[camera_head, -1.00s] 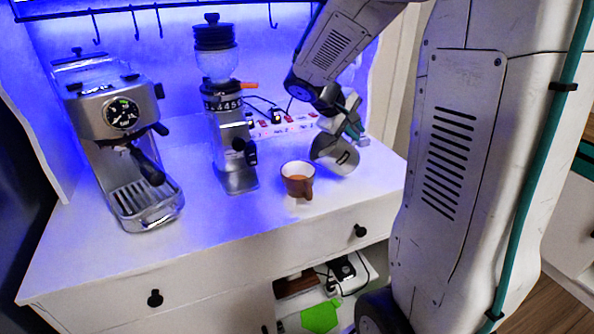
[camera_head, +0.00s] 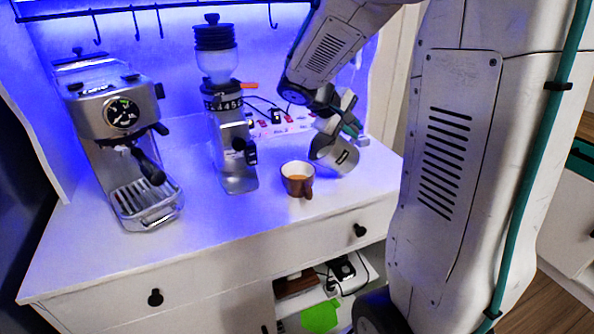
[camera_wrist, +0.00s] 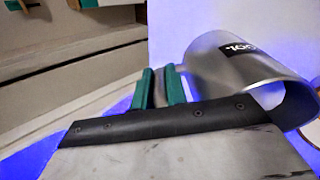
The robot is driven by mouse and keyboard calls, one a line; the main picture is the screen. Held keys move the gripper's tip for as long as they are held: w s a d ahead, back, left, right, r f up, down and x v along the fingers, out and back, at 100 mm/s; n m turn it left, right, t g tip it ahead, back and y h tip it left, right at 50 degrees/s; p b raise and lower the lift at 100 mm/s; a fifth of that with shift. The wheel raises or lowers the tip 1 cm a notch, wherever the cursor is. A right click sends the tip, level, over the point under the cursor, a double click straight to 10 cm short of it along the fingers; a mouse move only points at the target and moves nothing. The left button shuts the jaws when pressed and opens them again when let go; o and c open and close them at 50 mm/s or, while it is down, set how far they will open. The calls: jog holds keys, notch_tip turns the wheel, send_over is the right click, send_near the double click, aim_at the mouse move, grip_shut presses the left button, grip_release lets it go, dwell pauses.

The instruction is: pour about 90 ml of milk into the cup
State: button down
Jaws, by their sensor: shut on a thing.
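The brown cup (camera_head: 299,187) stands upright on the white cabinet top, with light brown liquid and a white interior. A steel milk pitcher (camera_head: 338,154) is just right of and behind the cup, tilted towards it. My gripper (camera_head: 349,126) is shut on the pitcher's handle side. In the wrist view the green fingertips (camera_wrist: 160,88) close on the handle, and the pitcher (camera_wrist: 240,65) shows a dark label. A sliver of the cup's rim (camera_wrist: 314,127) may show at the right edge. Milk inside the pitcher and any stream are not visible.
A coffee grinder (camera_head: 233,150) stands left of the cup, and an espresso machine (camera_head: 122,140) is further left. A power strip (camera_head: 285,124) lies behind the pitcher. The cabinet top (camera_head: 230,222) is clear in front of the cup.

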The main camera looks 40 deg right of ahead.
jog(key=shift+w+a+r+h+p, duration=0.1)
jog(key=shift+a+r+h+p, duration=0.05)
jog(key=shift+a+r+h, duration=0.6)
jog(key=shift+w+a+r+h+p, duration=0.15)
jog(key=shift+a+r+h, duration=0.25)
jog(key=shift+r+h, duration=0.5)
dwell(2.6)
